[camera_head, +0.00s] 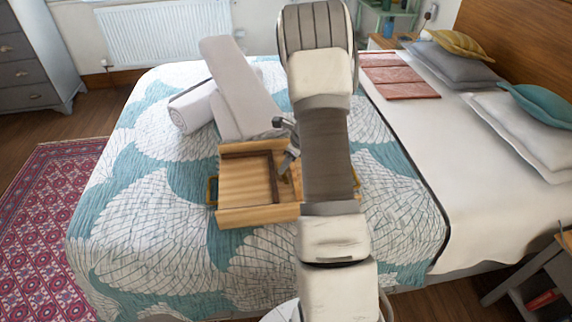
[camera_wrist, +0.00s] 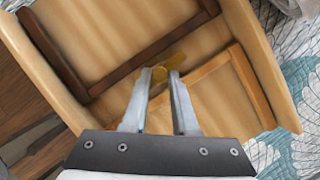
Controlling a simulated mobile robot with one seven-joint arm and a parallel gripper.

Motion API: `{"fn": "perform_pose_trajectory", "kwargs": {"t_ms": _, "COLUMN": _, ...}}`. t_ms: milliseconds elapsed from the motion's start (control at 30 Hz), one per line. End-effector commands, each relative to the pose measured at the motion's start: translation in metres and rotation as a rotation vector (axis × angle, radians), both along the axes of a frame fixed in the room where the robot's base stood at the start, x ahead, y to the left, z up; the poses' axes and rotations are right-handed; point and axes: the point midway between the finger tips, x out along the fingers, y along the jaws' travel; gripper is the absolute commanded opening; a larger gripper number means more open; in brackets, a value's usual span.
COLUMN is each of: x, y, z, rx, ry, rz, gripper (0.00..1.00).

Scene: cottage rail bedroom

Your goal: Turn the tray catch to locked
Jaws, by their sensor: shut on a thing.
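The wooden tray (camera_head: 250,214) lies on the bed, with light wood sides, dark inner strips and brass side handles. In the wrist view the tray (camera_wrist: 130,22) fills most of the picture. The tray catch (camera_wrist: 183,56) is a small brass-coloured lever set among the inner strips, slanting up to the right. My gripper (camera_wrist: 160,76) is shut on the catch, with a fingertip on each side of its near end. In the head view my gripper (camera_head: 284,172) reaches into the tray, and my arm hides the tray's right part and most of the catch.
The bed has a teal and white quilt (camera_head: 150,215). A rolled white towel (camera_head: 193,107) and a long pale block-like thing (camera_head: 236,85) lie behind the tray. Pillows (camera_head: 525,130) lie at the right. The quilt left of the tray is clear.

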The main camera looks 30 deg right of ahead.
Motion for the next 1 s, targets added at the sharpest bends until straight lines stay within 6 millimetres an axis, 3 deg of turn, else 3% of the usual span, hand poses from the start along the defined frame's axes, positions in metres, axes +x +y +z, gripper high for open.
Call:
{"fn": "perform_pose_trajectory", "kwargs": {"t_ms": 467, "x": 0.0001, "y": -0.0008, "z": 0.0006, "rx": 0.0, "ry": 0.0, "rz": 0.051, "gripper": 0.0}}
{"fn": "perform_pose_trajectory", "kwargs": {"t_ms": 1000, "x": 0.0031, "y": -0.0044, "z": 0.0006, "rx": 0.0, "ry": 0.0, "rz": 0.48, "gripper": 0.0}}
